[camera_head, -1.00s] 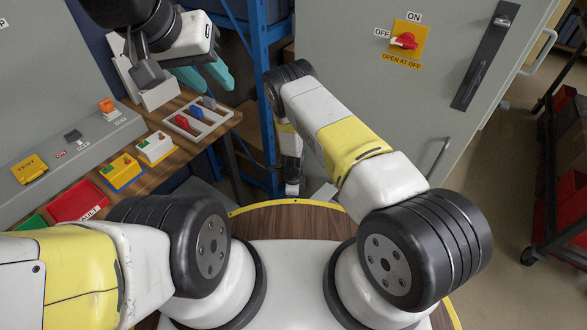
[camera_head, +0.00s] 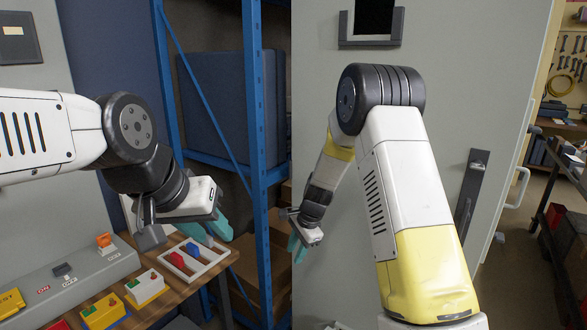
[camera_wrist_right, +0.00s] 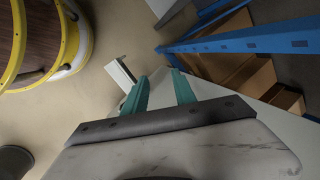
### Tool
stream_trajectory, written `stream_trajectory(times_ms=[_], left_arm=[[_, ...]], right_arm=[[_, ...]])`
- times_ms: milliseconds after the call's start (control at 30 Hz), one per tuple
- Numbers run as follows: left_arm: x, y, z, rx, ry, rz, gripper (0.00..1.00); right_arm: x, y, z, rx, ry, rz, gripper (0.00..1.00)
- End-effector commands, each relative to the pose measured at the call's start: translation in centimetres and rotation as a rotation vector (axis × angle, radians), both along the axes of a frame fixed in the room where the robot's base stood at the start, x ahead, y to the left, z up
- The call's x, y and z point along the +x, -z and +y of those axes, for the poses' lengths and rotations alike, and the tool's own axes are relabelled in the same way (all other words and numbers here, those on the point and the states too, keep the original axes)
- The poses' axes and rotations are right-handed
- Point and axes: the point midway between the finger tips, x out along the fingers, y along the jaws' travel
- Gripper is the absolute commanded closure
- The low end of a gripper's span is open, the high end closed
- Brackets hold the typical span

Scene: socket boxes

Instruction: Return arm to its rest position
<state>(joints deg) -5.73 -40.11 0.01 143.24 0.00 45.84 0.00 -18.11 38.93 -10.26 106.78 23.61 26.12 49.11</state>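My right arm (camera_head: 400,180) rises in front of the grey cabinet in the head view, its elbow bent and its forearm hanging down to the left. My right gripper (camera_head: 297,243) shows small there. In the right wrist view its two teal fingers (camera_wrist_right: 162,92) stand apart with nothing between them. My left arm (camera_head: 50,135) comes in from the left. My left gripper (camera_head: 208,232) is over the workbench, close above a light tray (camera_head: 218,268) with a red and a blue piece. Its teal fingers look apart, and I see nothing held.
A grey panel (camera_head: 70,290) with switches and several coloured socket boxes (camera_head: 145,287) stand on the wooden bench at lower left. A blue rack (camera_head: 254,150) stands between my arms. The grey cabinet door with a dark handle (camera_head: 468,195) is behind my right arm. A cart is at far right.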

Motion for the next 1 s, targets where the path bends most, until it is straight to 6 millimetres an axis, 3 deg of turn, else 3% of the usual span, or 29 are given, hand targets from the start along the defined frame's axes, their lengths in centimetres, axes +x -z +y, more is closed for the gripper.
stream_trajectory(times_ms=[33, 200, 400, 500, 700, 900, 1000], left_arm=[[0.0, 0.0, 0.0, 0.000, 0.000, 0.000, 0.64], [0.0, 0.0, 0.0, 0.000, 0.000, 0.000, 0.64], [0.0, 0.0, 0.0, 0.000, 0.000, 0.000, 0.64], [0.0, 0.0, 0.0, 0.000, 0.000, 0.000, 0.64], [0.0, 0.0, 0.0, 0.000, 0.000, 0.000, 0.64], [0.0, 0.0, 0.0, 0.000, 0.000, 0.000, 0.64], [0.0, 0.0, 0.0, 0.000, 0.000, 0.000, 0.64]], right_arm=[[-0.5, -3.3, -0.8, 0.009, -0.044, -0.038, 0.68], [-3.9, -11.7, -3.1, 0.001, -0.220, -0.147, 0.68], [-9.6, -19.5, -6.1, -0.049, -0.429, -0.282, 0.68], [-12.9, -22.5, -7.6, -0.091, -0.530, -0.349, 0.68], [-20.0, -26.4, -10.4, -0.213, -0.728, -0.470, 0.68], [-26.0, -27.7, -12.5, -0.348, -0.884, -0.548, 0.68], [-27.7, -27.7, -13.1, -0.396, -0.932, -0.567, 0.68]])
